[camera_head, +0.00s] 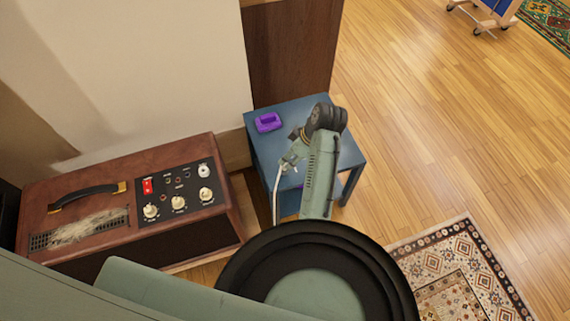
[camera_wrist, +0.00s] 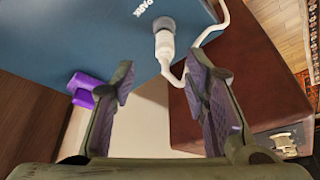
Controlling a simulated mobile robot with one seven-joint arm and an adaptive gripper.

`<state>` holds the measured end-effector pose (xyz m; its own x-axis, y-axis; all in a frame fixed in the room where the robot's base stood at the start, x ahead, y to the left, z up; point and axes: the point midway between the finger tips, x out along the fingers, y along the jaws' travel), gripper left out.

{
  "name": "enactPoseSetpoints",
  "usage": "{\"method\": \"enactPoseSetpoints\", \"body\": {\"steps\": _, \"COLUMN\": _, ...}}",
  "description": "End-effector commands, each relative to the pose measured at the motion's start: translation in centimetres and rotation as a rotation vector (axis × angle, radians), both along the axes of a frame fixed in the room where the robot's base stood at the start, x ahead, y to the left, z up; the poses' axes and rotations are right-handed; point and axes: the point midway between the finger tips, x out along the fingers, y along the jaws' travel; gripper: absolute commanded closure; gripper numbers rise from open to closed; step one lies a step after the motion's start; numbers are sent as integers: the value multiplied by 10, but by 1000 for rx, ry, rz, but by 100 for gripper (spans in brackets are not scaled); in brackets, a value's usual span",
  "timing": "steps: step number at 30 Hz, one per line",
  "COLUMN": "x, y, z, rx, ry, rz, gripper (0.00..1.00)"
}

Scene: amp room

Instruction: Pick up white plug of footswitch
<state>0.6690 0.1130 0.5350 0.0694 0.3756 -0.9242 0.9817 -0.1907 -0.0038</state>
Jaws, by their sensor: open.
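The white plug (camera_wrist: 164,42) shows in the wrist view against the blue tabletop (camera_wrist: 100,35), with its white cable (camera_wrist: 222,22) bending off to the right. My gripper (camera_wrist: 160,75) is open, one finger on each side. The plug's near end lies close to the gap between the fingertips, and nothing is gripped. In the head view, my gripper (camera_head: 289,162) is over the blue table (camera_head: 290,110), and the white cable (camera_head: 277,190) hangs by its left edge. The plug is not clear there. Which thing is the footswitch I cannot tell.
A purple object (camera_head: 268,122) sits at the table's back left; purple also shows beside the left finger in the wrist view (camera_wrist: 85,88). A brown amplifier (camera_head: 110,185) with a black control panel stands left of the table. Wooden floor (camera_head: 420,130) is open at right, with a patterned rug (camera_head: 460,270).

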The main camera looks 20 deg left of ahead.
Motion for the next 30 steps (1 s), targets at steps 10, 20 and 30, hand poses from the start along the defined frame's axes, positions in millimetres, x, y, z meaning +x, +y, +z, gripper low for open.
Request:
{"method": "enactPoseSetpoints", "body": {"steps": 10, "x": -6, "y": 14, "z": -33, "rx": -1, "ry": 2, "rz": 0, "gripper": 58}}
{"method": "enactPoseSetpoints", "body": {"steps": 20, "x": -3, "y": 22, "z": -56, "rx": -1, "ry": -4, "rz": -1, "gripper": 58}}
{"method": "enactPoseSetpoints", "body": {"steps": 30, "x": -3, "y": 22, "z": -56, "rx": -1, "ry": -4, "rz": -1, "gripper": 73}}
